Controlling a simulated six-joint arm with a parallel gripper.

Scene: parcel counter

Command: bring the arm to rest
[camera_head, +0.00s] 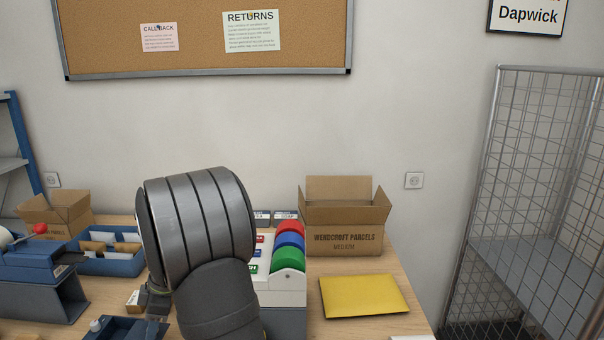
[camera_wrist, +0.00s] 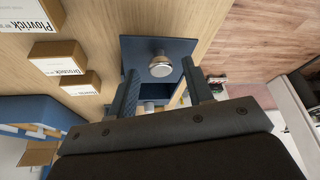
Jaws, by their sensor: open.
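My gripper (camera_wrist: 160,72) is open in the wrist view, its two dark fingers spread apart with nothing held between them. A silver round knob (camera_wrist: 160,66) on a dark blue holder (camera_wrist: 131,48) shows beyond the fingertips, between them in the picture; I cannot tell how far below it is. In the head view my arm rises in front of the counter and hides its middle; the fingers cannot be made out there. The blue holder shows in part at the bottom left in the head view (camera_head: 133,329).
On the counter (camera_head: 393,252) stand a tape dispenser unit (camera_head: 284,282) with red, blue and green rolls, an open carton (camera_head: 345,239) and a yellow envelope (camera_head: 364,295). A blue tray (camera_head: 112,264) is left of my arm. Small cartons (camera_wrist: 62,58) lie beside the holder. A wire cage (camera_head: 530,210) stands right.

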